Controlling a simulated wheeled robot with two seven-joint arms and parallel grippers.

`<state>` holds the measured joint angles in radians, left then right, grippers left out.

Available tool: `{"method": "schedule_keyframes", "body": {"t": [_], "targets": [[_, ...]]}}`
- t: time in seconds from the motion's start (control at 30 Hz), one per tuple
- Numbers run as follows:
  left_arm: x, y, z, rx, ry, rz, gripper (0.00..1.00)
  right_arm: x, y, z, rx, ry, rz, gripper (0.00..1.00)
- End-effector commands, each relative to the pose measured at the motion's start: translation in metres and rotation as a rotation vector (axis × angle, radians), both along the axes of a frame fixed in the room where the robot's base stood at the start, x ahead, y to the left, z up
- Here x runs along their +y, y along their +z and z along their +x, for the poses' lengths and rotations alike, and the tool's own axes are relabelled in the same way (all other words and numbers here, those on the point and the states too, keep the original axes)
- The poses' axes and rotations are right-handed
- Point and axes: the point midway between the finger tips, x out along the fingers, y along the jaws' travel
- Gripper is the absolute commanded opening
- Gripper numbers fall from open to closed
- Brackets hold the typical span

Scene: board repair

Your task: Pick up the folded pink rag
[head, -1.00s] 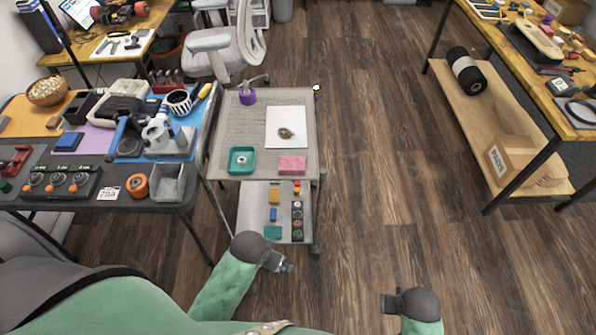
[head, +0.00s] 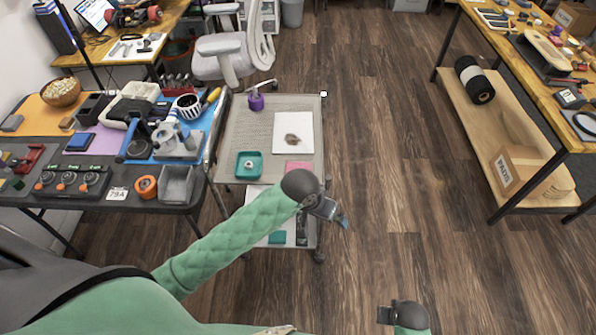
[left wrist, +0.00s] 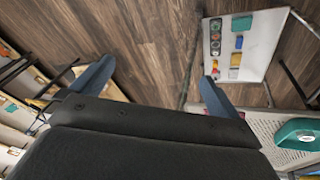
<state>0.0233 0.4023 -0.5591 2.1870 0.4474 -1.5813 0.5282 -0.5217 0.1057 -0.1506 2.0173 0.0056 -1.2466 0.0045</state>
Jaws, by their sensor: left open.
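The folded pink rag (head: 299,166) lies on the top shelf of the grey cart (head: 232,130), near its front right corner. In the head view my left wrist partly covers it. My left gripper (head: 341,219) is past the cart's front right corner, apart from the rag. In the left wrist view its two blue fingers (left wrist: 150,88) are spread wide with nothing between them.
On the cart are a teal tray (head: 249,165), a white sheet (head: 293,130) with a brown item, and a purple-based bottle (head: 256,101). The lower shelf (left wrist: 252,40) holds several small parts. A cluttered table (head: 110,190) adjoins on the left. Open floor (head: 400,150) lies right.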

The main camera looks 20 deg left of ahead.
Motion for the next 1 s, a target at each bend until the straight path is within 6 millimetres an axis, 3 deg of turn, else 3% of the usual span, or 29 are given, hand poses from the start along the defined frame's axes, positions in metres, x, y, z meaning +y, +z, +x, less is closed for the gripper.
{"method": "schedule_keyframes", "body": {"t": [0.27, 0.47, 0.67, 1.0], "targets": [[0.001, 0.001, 0.045, 0.075, 0.031, 0.035, 1.0, 0.003, -0.069, -0.01, 0.025, 0.003, 0.003, 0.47], [0.017, 0.002, 0.076, 0.136, 0.091, 0.079, 1.0, 0.005, -0.116, -0.022, 0.043, 0.006, 0.004, 0.47], [0.046, 0.006, 0.11, 0.194, 0.183, 0.134, 1.0, 0.007, -0.162, -0.038, 0.059, 0.009, 0.006, 0.47], [0.113, 0.024, 0.165, 0.275, 0.391, 0.222, 1.0, 0.007, -0.228, -0.07, 0.084, 0.012, 0.008, 0.47]]}}
